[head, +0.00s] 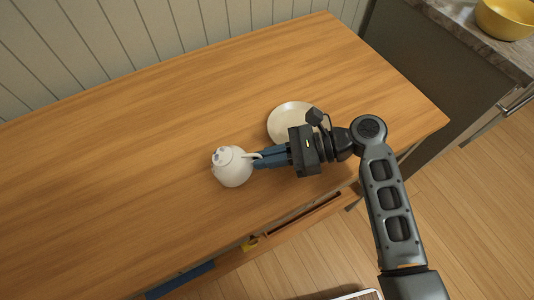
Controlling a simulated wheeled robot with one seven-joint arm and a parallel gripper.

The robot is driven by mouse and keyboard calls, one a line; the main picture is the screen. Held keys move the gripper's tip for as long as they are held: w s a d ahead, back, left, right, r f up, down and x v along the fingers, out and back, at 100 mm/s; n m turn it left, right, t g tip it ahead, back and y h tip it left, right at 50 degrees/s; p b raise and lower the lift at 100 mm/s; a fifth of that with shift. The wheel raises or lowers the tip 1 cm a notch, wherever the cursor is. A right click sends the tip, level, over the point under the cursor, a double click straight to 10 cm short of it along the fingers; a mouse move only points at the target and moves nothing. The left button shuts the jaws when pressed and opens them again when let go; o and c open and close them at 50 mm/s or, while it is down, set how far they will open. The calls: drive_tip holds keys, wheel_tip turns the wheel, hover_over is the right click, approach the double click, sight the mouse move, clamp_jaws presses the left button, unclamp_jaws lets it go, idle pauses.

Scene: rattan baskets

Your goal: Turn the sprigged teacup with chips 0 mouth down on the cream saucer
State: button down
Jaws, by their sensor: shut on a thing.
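The white teacup (234,174) is near the middle of the table, left of my gripper. Its foot faces up and toward the upper left, with small dark marks there, and its mouth is out of sight. My gripper (261,159) comes from the right with its blue fingers shut on the cup at its handle side. I cannot tell whether the cup touches the table. The cream saucer (287,117) lies on the table to the upper right of the cup, apart from it. My gripper's body hides part of the saucer's lower right. Any chips are too small to make out.
The wooden table (130,130) is clear to the left and behind. A drawer (290,232) stands partly open along its front edge, with something yellow (250,244) in it. A yellow bowl (507,18) stands on the counter at the upper right.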

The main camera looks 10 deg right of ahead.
drive_tip(key=shift+f, duration=0.25)
idle(0.5)
drive_tip(key=c, duration=1.1)
unclamp_jaws()
drive_tip(key=shift+c, duration=0.2)
drive_tip(key=shift+d, duration=0.1)
drive_tip(key=b+v, duration=0.1)
drive_tip(key=v, duration=0.5)
drive_tip(key=shift+v, duration=0.8)
